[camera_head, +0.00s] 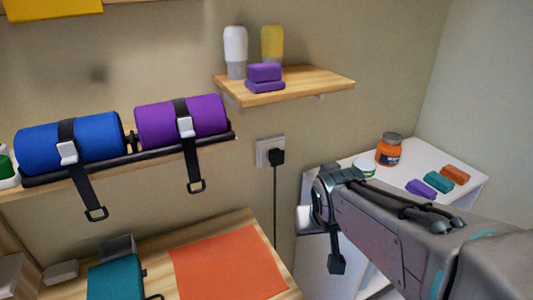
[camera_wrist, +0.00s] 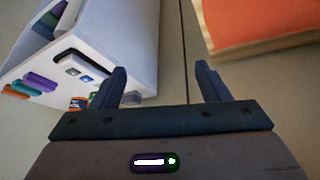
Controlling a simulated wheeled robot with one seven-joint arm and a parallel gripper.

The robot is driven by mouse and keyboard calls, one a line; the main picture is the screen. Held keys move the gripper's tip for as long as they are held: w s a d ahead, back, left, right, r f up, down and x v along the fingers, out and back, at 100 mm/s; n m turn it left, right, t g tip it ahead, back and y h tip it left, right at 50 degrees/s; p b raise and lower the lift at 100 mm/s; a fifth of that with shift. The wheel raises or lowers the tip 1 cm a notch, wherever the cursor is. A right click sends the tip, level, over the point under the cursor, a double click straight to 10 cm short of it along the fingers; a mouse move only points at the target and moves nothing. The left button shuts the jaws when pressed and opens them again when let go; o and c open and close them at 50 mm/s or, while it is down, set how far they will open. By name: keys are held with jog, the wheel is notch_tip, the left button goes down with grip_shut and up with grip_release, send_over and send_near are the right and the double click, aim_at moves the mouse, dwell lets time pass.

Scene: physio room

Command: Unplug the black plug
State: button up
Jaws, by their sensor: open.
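The black plug (camera_head: 277,157) sits in a pale wall socket (camera_head: 263,150) below the small wooden shelf in the head view. Its black cable (camera_head: 275,205) hangs straight down the wall behind the wooden bench. In the wrist view my gripper (camera_wrist: 163,82) is open, with nothing between its fingers. The thin dark cable (camera_wrist: 184,45) runs up the picture between and beyond the fingers. The plug itself does not show in the wrist view. In the head view my arm comes in from the right, and its end is to the right of and lower than the plug.
A white cabinet (camera_head: 345,163) with an orange jar (camera_head: 389,150) and coloured blocks stands on the right, close to my arm. An orange mat (camera_head: 228,268) lies on the bench. A wooden shelf (camera_head: 330,83) holds bottles above the socket. Blue and purple rolls lie left. Wall around the plug is clear.

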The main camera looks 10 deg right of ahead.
jog(key=w+d+f+t+b, duration=0.25)
jog(key=w+t+b, duration=0.45)
jog(key=w, duration=0.8)
jog(key=n+t+y+b, duration=0.4)
jog(key=y+b, duration=0.1)
jog(key=b, duration=0.2)
send_near(278, 159)
jog(key=w+d+f, duration=0.1)
jog(key=shift+w+a+t+y, duration=0.2)
jog(key=shift+t+y, duration=0.1)
jog(key=shift+y, duration=0.6)
jog(key=shift+b+x, duration=0.35)
jog(key=shift+x, duration=4.15)
jog(key=c, duration=1.4)
jog(key=shift+v, duration=3.05)
